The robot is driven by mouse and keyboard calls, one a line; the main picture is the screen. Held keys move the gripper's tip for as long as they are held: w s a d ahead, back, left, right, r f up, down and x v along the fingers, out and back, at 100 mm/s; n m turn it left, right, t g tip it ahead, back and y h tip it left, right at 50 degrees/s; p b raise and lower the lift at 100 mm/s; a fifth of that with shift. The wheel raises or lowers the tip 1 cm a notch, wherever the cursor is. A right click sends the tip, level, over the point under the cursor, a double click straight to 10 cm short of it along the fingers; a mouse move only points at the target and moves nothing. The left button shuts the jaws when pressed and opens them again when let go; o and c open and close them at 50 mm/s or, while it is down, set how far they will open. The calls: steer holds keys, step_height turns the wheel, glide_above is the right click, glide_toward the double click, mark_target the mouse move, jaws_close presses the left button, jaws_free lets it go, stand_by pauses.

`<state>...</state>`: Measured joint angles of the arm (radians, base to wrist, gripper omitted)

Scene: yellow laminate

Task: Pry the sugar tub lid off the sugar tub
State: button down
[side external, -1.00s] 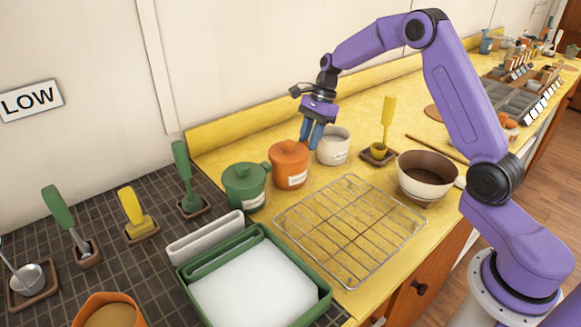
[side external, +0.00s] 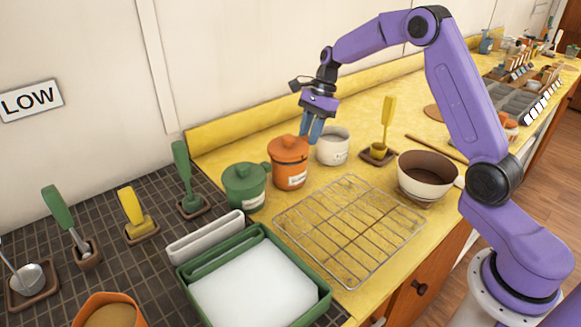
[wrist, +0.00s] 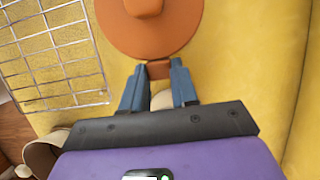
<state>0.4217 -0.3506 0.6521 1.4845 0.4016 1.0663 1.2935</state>
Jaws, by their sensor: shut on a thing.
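The orange sugar tub (side external: 287,179) stands on the yellow counter with a white label on its front. Its round orange lid (side external: 289,151), with a knob on top, sits over the tub's mouth; I cannot make out a clear gap under it. In the wrist view the lid (wrist: 150,28) fills the top centre, and a small orange tab sticks out from its rim. My gripper (wrist: 158,72) is shut on this tab, one blue finger on each side. In the side view my gripper (side external: 311,138) is at the lid's right edge, pointing down. The lid hides the tub's inside.
A green lidded tub (side external: 243,188) stands close on the left, and a cream tub (side external: 333,147) close on the right. A wire rack (side external: 348,228) lies in front. A brown-and-cream bowl (side external: 426,175) and a yellow-handled tool (side external: 388,122) stand farther right.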

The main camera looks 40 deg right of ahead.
steer(key=shift+r, duration=0.3)
steer(key=shift+f, duration=0.15)
steer(key=shift+f, duration=0.85)
steer(key=c, duration=1.5)
jaws_free()
steer(key=shift+o, duration=0.2)
steer(key=shift+o, duration=1.3)
